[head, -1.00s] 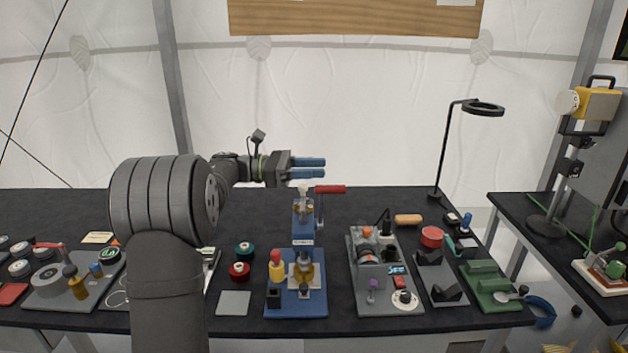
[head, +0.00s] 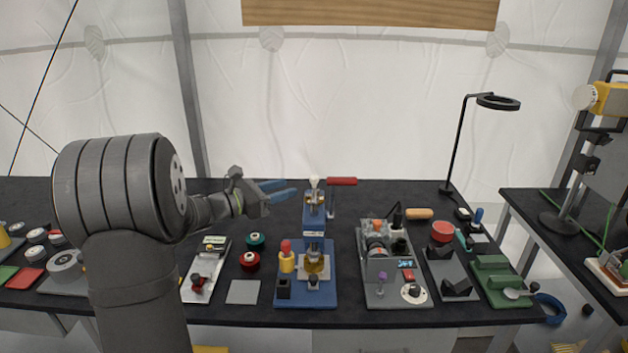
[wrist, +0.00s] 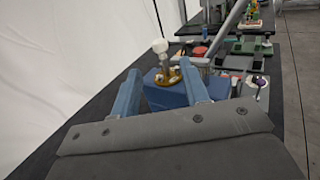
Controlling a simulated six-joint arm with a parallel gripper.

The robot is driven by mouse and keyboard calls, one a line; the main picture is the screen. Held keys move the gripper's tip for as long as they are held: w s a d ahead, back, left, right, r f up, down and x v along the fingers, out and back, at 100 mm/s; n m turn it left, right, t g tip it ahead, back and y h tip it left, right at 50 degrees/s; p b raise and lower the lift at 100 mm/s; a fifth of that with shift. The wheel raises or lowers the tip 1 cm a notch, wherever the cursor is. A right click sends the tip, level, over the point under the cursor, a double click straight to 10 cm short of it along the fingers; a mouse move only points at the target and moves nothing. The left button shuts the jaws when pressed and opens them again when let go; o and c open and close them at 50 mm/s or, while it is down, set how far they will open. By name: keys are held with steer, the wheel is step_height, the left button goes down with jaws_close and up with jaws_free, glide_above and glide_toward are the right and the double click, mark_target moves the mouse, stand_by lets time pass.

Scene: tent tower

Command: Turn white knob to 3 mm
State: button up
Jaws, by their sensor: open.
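The white knob (head: 314,181) stands on top of the blue press-like device (head: 315,215) at the middle of the bench. In the wrist view the white knob (wrist: 160,46) shows beyond and between my fingertips, on a post above a brass part. My gripper (head: 292,188) has blue fingers, is open and empty, and points right toward the knob from its left side. A gap appears to remain between the fingertips and the knob. In the wrist view the two fingers (wrist: 160,82) are spread apart. No readable millimetre scale shows.
A red-handled lever (head: 342,181) sticks out right of the knob. A blue base (head: 325,293) with red-and-yellow and brass parts lies in front. Right of it is a grey fixture plate (head: 377,298); left are green and red spools (head: 249,262). A ring lamp (head: 497,102) stands at back right.

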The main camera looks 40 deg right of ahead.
mark_target(314, 177)
steer(key=x, duration=0.9)
steer(key=shift+d, duration=0.35)
steer(key=shift+c, duration=0.3)
jaws_close()
steer(key=shift+m+g+y, duration=0.5)
steer(key=shift+m+g, duration=0.7)
steer(key=shift+g, duration=0.4)
steer(key=shift+m+g+y, duration=1)
steer(key=shift+m+g, duration=0.2)
steer(key=shift+g, duration=0.6)
steer(key=shift+o, duration=0.3)
jaws_free()
steer(key=v, duration=1.7)
steer(key=shift+w+a, duration=0.15)
